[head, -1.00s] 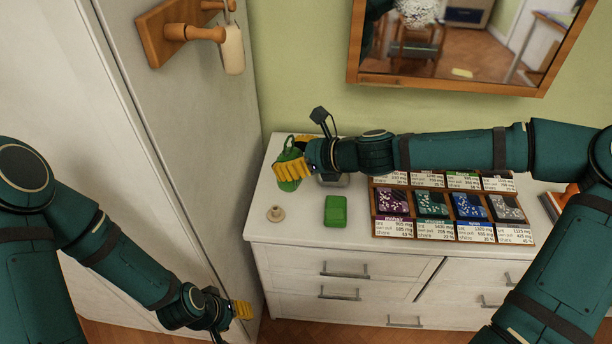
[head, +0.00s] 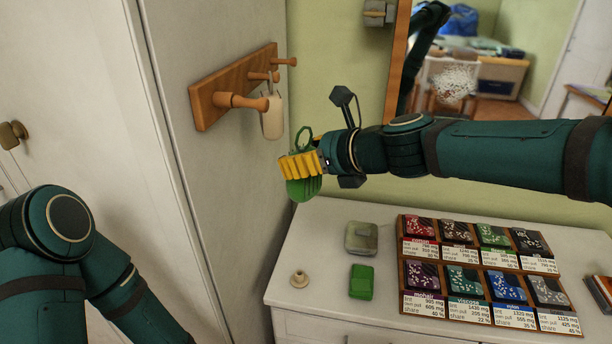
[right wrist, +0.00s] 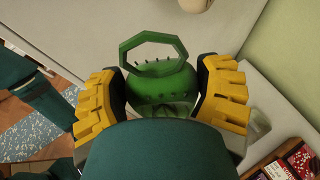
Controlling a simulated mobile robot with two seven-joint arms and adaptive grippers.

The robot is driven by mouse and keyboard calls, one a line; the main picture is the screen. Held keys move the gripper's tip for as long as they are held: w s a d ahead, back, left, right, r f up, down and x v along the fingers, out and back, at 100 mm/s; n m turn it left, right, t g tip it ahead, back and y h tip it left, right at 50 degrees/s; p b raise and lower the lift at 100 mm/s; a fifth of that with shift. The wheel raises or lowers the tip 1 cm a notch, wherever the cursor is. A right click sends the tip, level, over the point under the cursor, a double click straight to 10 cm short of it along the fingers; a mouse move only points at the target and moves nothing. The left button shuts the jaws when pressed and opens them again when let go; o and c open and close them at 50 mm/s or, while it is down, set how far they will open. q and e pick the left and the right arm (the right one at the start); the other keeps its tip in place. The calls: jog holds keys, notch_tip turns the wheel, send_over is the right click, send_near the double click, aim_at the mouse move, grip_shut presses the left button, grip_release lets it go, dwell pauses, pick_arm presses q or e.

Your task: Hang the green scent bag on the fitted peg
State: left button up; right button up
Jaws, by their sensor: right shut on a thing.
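The green scent bag (head: 303,189) is held in the air in my right gripper (head: 302,164), above the dresser's left end. Its green loop (head: 304,138) stands up above the yellow fingers. In the right wrist view the bag (right wrist: 160,88) sits between both fingers (right wrist: 163,100), with the angular loop (right wrist: 153,48) clear of them. The wooden peg board (head: 205,103) on the cabinet side carries several pegs, the nearest peg (head: 243,102) thick and bare-ended. The bag is right of and below it, apart. My left gripper is out of view.
A cream tag-like bag (head: 272,121) hangs at the board; which peg bears it is unclear. A mirror (head: 398,60) hangs behind.

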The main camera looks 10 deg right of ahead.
notch_tip(320, 180, up, 8)
jog(key=s, duration=0.2)
jog(key=shift+s+d+f+m, duration=0.25)
jog(key=shift+s+d+m, duration=0.05)
jog(key=shift+s+d, duration=0.1)
jog(key=shift+w+a+p, duration=0.25)
jog(key=shift+a+p, duration=0.3)
jog(key=shift+a, duration=0.25)
jog(key=shift+w+a+p, duration=0.25)
jog(key=shift+a+p, duration=0.3)
jog(key=shift+a, duration=0.2)
jog(key=w+a+p, duration=0.2)
jog(key=a+p, duration=0.1)
jog(key=a, duration=0.2)
jog(key=shift+a+f+p, duration=0.15)
jog(key=shift+a+p, duration=0.2)
jog(key=shift+p, duration=0.05)
jog(key=shift+a+f+b, duration=0.3)
jog(key=shift+f+b, duration=0.05)
jog(key=shift+f, duration=0.2)
dwell(0.6)
jog(key=shift+t, duration=0.3)
